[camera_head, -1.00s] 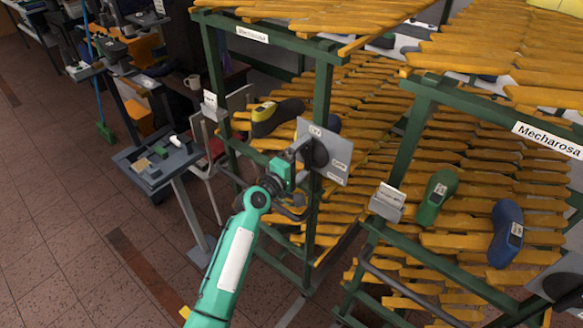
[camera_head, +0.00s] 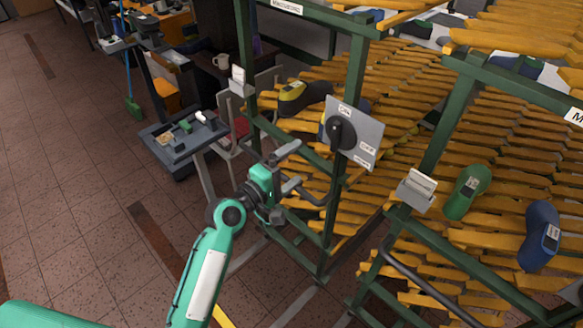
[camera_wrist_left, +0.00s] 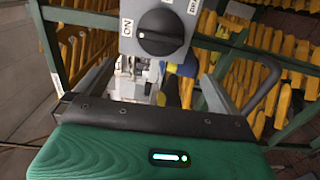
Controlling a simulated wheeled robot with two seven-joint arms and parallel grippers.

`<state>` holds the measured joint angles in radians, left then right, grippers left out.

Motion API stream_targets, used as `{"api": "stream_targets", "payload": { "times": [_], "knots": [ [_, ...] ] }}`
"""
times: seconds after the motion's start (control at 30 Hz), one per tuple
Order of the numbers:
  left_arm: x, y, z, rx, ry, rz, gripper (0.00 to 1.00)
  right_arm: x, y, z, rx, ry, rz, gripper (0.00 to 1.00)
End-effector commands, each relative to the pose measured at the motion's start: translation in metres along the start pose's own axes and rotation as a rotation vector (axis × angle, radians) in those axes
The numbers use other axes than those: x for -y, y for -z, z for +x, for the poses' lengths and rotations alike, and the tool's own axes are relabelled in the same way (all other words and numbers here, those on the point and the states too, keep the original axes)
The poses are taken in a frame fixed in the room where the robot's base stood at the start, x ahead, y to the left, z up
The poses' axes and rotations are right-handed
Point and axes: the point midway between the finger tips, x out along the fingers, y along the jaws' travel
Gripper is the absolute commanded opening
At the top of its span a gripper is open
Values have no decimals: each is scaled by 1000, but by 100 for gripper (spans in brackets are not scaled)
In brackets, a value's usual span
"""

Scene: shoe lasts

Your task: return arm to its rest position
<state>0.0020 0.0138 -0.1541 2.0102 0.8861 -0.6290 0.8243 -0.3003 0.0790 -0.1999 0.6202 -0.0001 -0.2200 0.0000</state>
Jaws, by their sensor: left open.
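My left arm comes in from the bottom left in the head view. Its gripper (camera_head: 290,168) is open and empty, in front of the green rack frame and below a grey switch plate. The grey switch plate (camera_head: 367,142) carries a black rotary knob (camera_head: 341,133). In the left wrist view the knob (camera_wrist_left: 161,32) shows just beyond the open fingers, beside an "ON" label. The gripper (camera_wrist_left: 155,80) is apart from the knob. My right gripper is not in view.
Green-framed racks with orange slats stand at centre and right. They hold a yellow-and-dark last (camera_head: 303,97), a green last (camera_head: 467,191) and a blue last (camera_head: 539,235). A small grey stand (camera_head: 184,143) with small items is at left. The tiled floor at left is clear.

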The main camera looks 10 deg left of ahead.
Motion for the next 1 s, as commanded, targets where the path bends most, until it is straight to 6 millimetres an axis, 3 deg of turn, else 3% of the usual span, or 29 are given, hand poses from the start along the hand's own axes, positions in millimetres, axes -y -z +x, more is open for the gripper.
{"api": "stream_targets", "payload": {
  "times": [0.4,0.47,0.53,0.67,0.77,0.87,1.0],
  "knots": [
    [1,0,0,-1,2,1,100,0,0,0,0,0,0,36],
    [8,2,1,-6,14,6,100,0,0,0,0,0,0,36],
    [28,5,3,-18,50,20,100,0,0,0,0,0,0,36],
    [102,15,2,-55,181,85,100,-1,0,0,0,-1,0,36],
    [179,21,-8,-74,321,162,100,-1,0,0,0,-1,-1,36],
    [254,22,-28,-74,460,247,100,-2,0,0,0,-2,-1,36],
    [353,15,-71,-39,649,369,100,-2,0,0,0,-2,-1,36]
  ]
}}
